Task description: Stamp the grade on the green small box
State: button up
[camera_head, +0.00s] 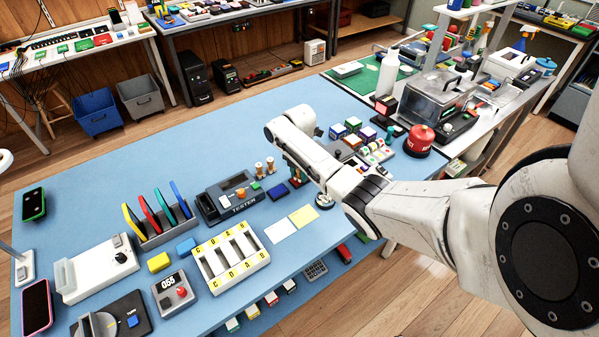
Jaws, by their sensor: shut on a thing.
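My gripper (293,167) points down over the middle of the blue table, right of the TESTER unit. It is small in view and partly hidden by my arm. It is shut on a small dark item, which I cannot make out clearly. I cannot tell which is the green small box. Two small upright brass-coloured pieces (264,167) stand left of my gripper.
The TESTER unit (228,195), a white slotted rack (231,257), white and yellow cards (303,216) and a rack of coloured panels (158,217) fill the front. The blue table's back left (130,165) is clear.

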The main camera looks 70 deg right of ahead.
jog(key=shift+f, duration=0.1)
notch_tip(320, 180, up, 5)
jog(key=p, duration=0.4)
jog(key=shift+f, duration=0.15)
jog(key=shift+r, duration=1.2)
